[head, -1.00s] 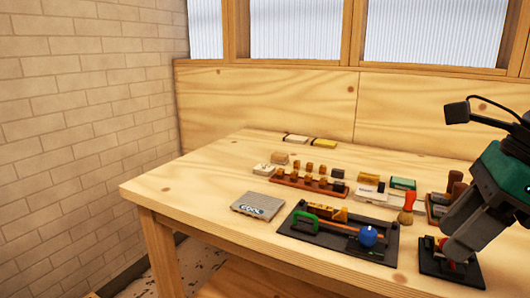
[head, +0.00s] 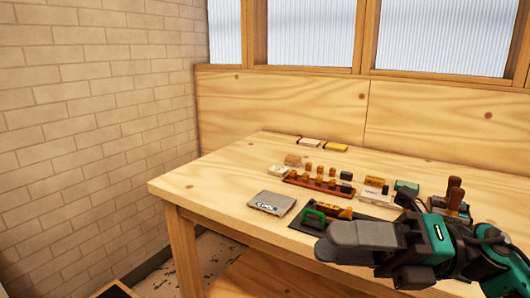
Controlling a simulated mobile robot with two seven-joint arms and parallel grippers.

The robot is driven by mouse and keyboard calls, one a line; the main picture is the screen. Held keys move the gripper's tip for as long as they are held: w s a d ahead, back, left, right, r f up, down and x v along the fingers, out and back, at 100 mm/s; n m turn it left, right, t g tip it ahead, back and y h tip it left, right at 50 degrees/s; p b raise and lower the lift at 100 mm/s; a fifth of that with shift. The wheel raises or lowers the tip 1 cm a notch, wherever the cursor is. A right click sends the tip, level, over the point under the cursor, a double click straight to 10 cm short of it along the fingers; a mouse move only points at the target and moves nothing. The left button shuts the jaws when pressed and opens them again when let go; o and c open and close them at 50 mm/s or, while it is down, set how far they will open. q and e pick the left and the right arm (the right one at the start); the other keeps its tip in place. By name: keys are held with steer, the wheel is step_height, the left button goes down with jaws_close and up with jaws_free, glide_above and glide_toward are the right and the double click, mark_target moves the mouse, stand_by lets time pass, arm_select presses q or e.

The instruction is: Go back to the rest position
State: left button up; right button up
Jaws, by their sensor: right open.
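My right gripper (head: 345,243) reaches in from the right edge of the head view, its fingers pointing left over the front of the wooden table (head: 240,167). It is open, and I see nothing held in it. My left gripper is not in view.
A wooden rack (head: 318,184) with several small pieces stands behind. The table's left end is clear. A brick wall (head: 90,130) stands left.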

steer(key=w+d+f+m+t+h+p, duration=0.25)
steer(key=f+m+t+h, duration=0.5)
steer(key=m, duration=0.75)
steer(key=w+d+f+m+t+h+p, duration=0.1)
steer(key=w+d+f+m+t+h, duration=0.3)
steer(key=f+m+t, duration=0.9)
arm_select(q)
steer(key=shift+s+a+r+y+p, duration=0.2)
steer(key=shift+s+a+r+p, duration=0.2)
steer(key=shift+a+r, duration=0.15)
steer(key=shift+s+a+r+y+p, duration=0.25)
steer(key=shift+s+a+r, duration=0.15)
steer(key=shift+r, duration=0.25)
arm_select(e)
steer(key=s+d+f+m+g+h, duration=0.1)
steer(key=s+f+m+g+h, duration=0.5)
steer(key=f, duration=0.8)
steer(key=s+m+g, duration=0.3)
steer(key=s+m, duration=0.2)
steer(key=s, duration=0.1)
steer(key=shift+s+d+f, duration=0.2)
steer(key=shift+d+f, duration=0.05)
steer(key=shift+d, duration=0.05)
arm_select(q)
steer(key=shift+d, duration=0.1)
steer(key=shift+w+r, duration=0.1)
